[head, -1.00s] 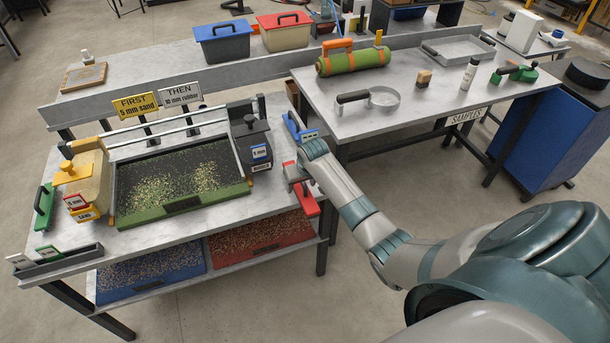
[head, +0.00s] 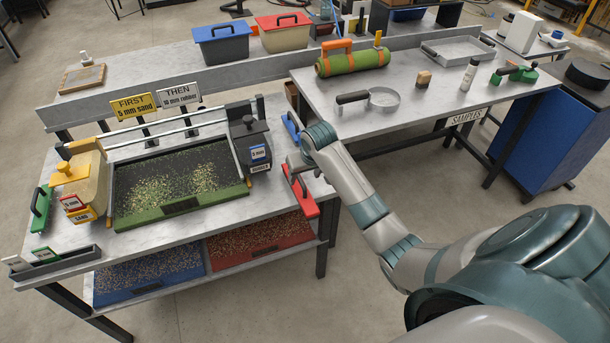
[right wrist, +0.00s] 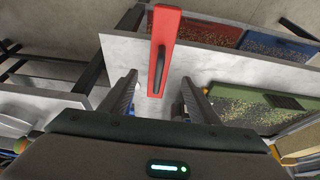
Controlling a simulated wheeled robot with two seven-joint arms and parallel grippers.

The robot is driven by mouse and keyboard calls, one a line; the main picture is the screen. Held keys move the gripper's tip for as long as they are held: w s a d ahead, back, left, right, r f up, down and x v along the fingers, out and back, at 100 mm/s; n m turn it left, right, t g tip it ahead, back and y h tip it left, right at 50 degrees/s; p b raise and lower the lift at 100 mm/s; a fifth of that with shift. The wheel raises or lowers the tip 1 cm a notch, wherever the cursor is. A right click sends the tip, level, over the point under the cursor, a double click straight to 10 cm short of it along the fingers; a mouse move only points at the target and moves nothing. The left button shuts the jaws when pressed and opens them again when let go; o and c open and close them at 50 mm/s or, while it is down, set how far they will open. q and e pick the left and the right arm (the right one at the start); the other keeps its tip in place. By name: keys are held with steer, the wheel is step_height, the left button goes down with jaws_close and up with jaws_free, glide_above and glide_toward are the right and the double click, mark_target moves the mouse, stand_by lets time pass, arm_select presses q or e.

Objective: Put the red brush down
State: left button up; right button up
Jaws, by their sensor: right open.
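The red brush (head: 301,193) is at the right end of the near table, by its front corner. In the right wrist view the red brush (right wrist: 165,45), with its dark handle, lies just beyond my fingertips. Its far end reaches past the table edge in that view. My right gripper (head: 293,165) is over the table's right end, partly hidden by its own wrist in the head view. In the right wrist view my right gripper (right wrist: 160,88) has its two fingers spread, with nothing held between them. My left gripper is not in view.
A blue-handled tool (head: 290,128) stands behind my right wrist. The green-edged tray (head: 205,200) and a dark hopper box (head: 252,143) are to the left. Signs (head: 135,106) stand behind the tray.

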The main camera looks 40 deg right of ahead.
stand_by(0.5)
steer(key=s+a+f+n+t+y, duration=0.1)
steer(key=a+f+n+t, duration=0.15)
steer(key=a, duration=0.45)
steer(key=s+a+f+n+t+y, duration=0.1)
steer(key=a+t, duration=0.2)
steer(key=a, duration=0.3)
steer(key=s+a+f+g, duration=0.1)
steer(key=s+f, duration=0.4)
steer(key=f, duration=0.5)
steer(key=s+f+g, duration=0.1)
steer(key=s+f, duration=0.4)
steer(key=f, duration=0.5)
steer(key=s+f+g+h, duration=0.1)
steer(key=s+f+g, duration=0.3)
steer(key=s+f, duration=1.55)
steer(key=s+f+g, duration=0.1)
steer(key=s+f, duration=0.2)
steer(key=s, duration=1)
steer(key=s+a+f+n+g, duration=0.1)
steer(key=s+f, duration=0.2)
steer(key=s, duration=1)
steer(key=shift+a+f+g, duration=0.25)
steer(key=shift+g, duration=0.1)
steer(key=shift+n, duration=0.25)
